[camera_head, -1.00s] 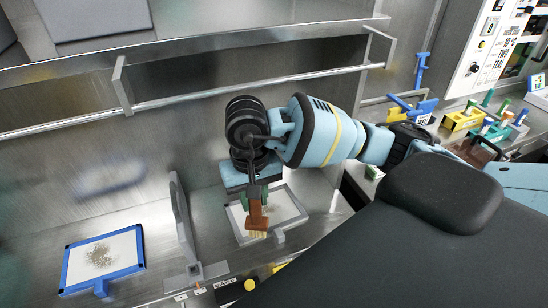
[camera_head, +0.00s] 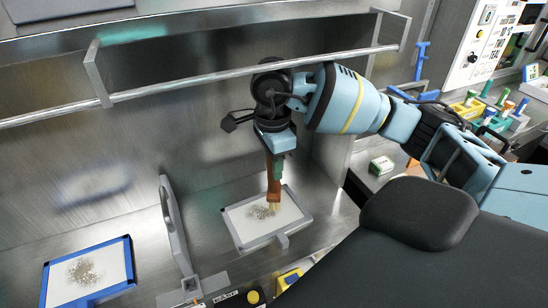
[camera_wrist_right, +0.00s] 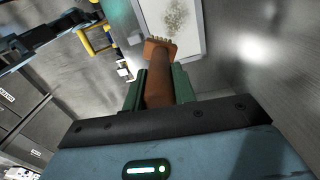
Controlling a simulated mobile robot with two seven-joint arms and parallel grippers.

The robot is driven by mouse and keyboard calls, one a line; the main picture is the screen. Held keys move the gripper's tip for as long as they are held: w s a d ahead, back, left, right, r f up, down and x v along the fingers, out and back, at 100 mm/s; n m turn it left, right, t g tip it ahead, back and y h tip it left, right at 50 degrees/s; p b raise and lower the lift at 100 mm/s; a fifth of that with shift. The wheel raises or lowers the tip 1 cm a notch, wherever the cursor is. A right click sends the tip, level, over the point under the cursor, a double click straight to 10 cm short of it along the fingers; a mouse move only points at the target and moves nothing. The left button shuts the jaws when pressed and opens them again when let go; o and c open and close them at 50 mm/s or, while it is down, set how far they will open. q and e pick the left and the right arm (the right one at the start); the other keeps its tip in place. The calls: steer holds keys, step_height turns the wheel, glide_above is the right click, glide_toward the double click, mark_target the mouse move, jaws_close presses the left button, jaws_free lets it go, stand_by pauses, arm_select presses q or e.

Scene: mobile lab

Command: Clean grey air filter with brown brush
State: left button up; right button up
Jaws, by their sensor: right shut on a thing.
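The grey air filter (camera_head: 240,222) lies on the metal bench, a white sheet in a grey frame with a handle at its lower right edge. A patch of brown dirt is on its white face. It also shows at the top of the right wrist view (camera_wrist_right: 193,48). My right gripper (camera_head: 276,166) is shut on the brown brush (camera_head: 272,188), which points down with its bristles over the dirt patch. Whether the bristles touch the sheet I cannot tell. The brush handle shows between the green fingers in the right wrist view (camera_wrist_right: 160,82). My left gripper is not in view.
A blue-framed filter (camera_head: 128,262) with dirt lies at the left. A grey upright holder (camera_head: 172,225) stands between the two filters. A metal rail (camera_head: 240,73) crosses above the bench. Yellow and blue racks with coloured tools stand at the far right.

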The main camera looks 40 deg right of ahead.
steer(key=shift+w+d+m, duration=0.35)
steer(key=shift+d+m, duration=0.25)
steer(key=shift+m, duration=0.5)
steer(key=shift+w+d+r+m, duration=0.15)
steer(key=shift+d+m, duration=0.1)
steer(key=shift+m, duration=0.25)
steer(key=shift+b, duration=0.3)
